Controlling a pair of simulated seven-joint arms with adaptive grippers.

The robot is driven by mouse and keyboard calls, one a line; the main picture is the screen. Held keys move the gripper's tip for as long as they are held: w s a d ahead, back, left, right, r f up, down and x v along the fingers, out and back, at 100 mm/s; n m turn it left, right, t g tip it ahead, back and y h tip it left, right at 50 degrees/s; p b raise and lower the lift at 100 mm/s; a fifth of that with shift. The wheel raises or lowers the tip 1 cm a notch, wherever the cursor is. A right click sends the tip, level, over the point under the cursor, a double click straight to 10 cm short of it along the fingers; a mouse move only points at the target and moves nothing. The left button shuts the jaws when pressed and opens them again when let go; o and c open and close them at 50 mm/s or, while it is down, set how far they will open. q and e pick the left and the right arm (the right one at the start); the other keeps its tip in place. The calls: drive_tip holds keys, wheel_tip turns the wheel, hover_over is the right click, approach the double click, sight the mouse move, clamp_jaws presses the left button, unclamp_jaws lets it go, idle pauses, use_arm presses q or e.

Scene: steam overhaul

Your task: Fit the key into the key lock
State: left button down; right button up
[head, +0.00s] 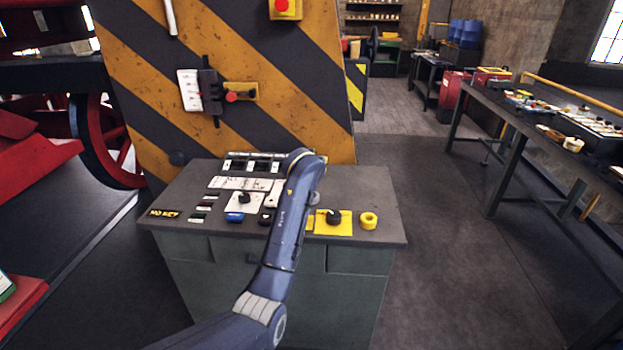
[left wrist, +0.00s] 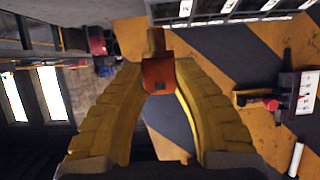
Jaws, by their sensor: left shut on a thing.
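My left gripper (left wrist: 158,88) shows in the left wrist view with its two yellow fingers closed on the key. The key has an orange-red head (left wrist: 158,75) between the fingertips and a brownish-yellow end (left wrist: 155,42) pointing away from them. In the head view my left arm reaches over the grey console (head: 375,190), and its wrist hides the gripper and key. I cannot tell for certain which fitting is the key lock. The console carries a yellow plate with a black knob (head: 334,217) and a white plate with a black knob (head: 244,199). My right gripper is not in view.
A black-and-yellow striped panel (head: 300,115) rises behind the console, with a yellow box with a red button (head: 240,92). A long workbench (head: 500,115) stands at right, beyond clear floor.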

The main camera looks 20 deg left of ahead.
use_arm(q)
wheel_tip(320, 180, up, 12)
drive_tip(key=f, duration=0.1)
drive_tip(key=s+d+m+g+h, duration=0.1)
drive_tip(key=s+d+m+h, duration=0.3)
drive_tip(key=d, duration=0.6)
drive_tip(key=s+d+m+g+h, duration=0.1)
drive_tip(key=s+d+m+h, duration=0.2)
drive_tip(key=d+m+h, duration=0.5)
drive_tip(key=f+n, duration=0.1)
drive_tip(key=f, duration=0.5)
drive_tip(key=d+f+n+y, duration=0.1)
drive_tip(key=f, duration=0.6)
drive_tip(key=d+f+n+y, duration=0.1)
drive_tip(key=f, duration=0.6)
drive_tip(key=shift+w, duration=0.1)
drive_tip(key=shift+f, duration=0.4)
drive_tip(key=c, duration=1.1)
unclamp_jaws()
drive_tip(key=shift+o, duration=0.2)
